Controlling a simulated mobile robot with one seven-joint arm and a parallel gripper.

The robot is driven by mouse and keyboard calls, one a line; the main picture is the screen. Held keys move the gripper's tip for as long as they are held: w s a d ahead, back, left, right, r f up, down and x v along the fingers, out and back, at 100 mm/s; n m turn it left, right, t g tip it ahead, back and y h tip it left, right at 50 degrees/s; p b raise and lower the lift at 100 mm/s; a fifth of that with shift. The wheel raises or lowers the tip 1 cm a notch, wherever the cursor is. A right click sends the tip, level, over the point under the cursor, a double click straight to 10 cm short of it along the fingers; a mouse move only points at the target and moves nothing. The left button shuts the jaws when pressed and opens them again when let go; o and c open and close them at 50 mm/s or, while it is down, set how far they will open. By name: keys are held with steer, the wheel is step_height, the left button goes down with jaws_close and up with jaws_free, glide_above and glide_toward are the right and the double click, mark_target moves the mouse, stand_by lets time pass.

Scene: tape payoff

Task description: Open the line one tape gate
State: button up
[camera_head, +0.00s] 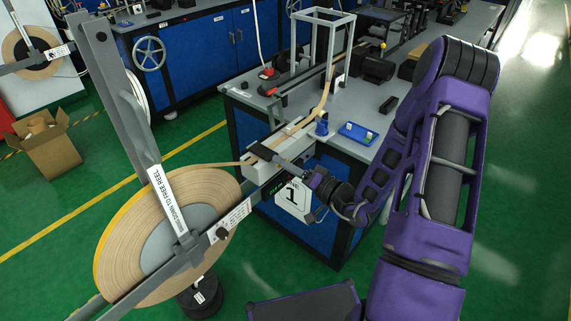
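A sign with a "1" (293,196) hangs at the near corner of the blue workbench, marking line one. Just above it is a pale block-like tape guide (258,170) with a dark flat bar (270,157) lying across it; this looks like the tape gate. Tan tape (229,163) runs from the large reel (130,225) into the guide and on over the bench. My purple arm reaches in from the right. My gripper (308,176) is beside the right end of the dark bar, above the sign. The fingers are small and dark, so I cannot tell whether they touch or grip the bar.
A grey metal arm labelled "down to free reel" (167,203) crosses the reel. The bench top (345,110) holds a blue tray (357,133), a small blue part (321,127) and a metal frame (325,35). A cardboard box (48,150) stands at left. Green floor is open at right.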

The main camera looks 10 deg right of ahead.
jaws_close()
stand_by(1.4)
